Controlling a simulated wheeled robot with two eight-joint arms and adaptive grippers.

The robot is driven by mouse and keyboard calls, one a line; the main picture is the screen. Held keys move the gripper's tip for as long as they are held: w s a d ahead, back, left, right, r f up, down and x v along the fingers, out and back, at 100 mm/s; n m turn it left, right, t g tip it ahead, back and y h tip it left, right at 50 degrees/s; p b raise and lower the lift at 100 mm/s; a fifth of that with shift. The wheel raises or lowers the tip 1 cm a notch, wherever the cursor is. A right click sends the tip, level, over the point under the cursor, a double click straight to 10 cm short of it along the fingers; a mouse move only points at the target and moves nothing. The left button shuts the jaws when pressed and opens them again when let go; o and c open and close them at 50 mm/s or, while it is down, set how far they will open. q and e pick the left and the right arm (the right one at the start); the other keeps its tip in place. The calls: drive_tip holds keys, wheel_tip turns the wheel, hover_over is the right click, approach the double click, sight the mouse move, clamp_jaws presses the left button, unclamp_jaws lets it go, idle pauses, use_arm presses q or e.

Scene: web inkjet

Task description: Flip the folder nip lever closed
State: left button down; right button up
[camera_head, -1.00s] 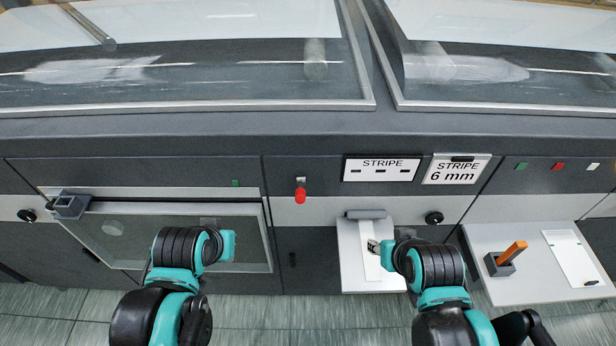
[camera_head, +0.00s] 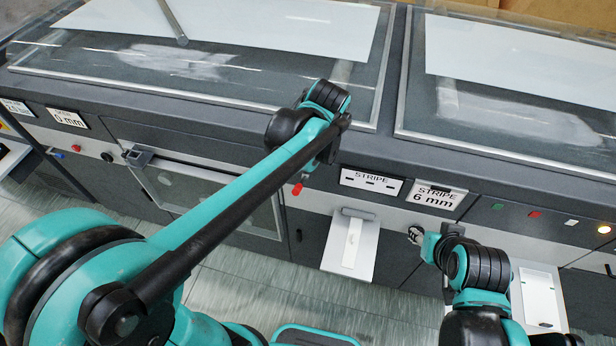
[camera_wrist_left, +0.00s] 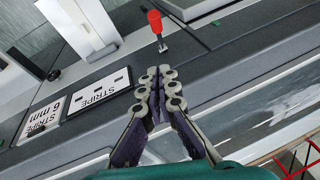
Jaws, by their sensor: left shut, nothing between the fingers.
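The nip lever is probably the short lever with a red handle (camera_head: 297,189) on the machine's front, left of the STRIPE signs. In the left wrist view, which is upside down, the red handle (camera_wrist_left: 155,22) stands out from a small metal mount. My left gripper (camera_wrist_left: 160,72) is shut and empty, with its fingertips a short gap from the lever and not touching it. In the head view its fingers are hidden behind my left arm.
A pale shelf (camera_head: 365,255) with a white strip juts out below the STRIPE sign (camera_head: 370,182). A STRIPE 6 mm sign (camera_head: 437,196) is beside it. A framed window panel (camera_head: 262,218) is at left. A lit yellow lamp (camera_head: 604,229) is at far right.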

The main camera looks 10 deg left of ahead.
use_arm(q)
drive_tip(key=shift+a+f, duration=0.1)
hover_over(300, 185)
drive_tip(key=d, duration=0.1)
wheel_tip(300, 185, down, 12)
drive_tip(key=shift+s+a+f+b, duration=0.1)
drive_tip(key=shift+s+f+b, duration=0.15)
drive_tip(key=shift+s+b, duration=0.25)
drive_tip(key=shift+f, duration=0.1)
drive_tip(key=shift+s+f, duration=0.1)
drive_tip(key=shift+s, duration=0.05)
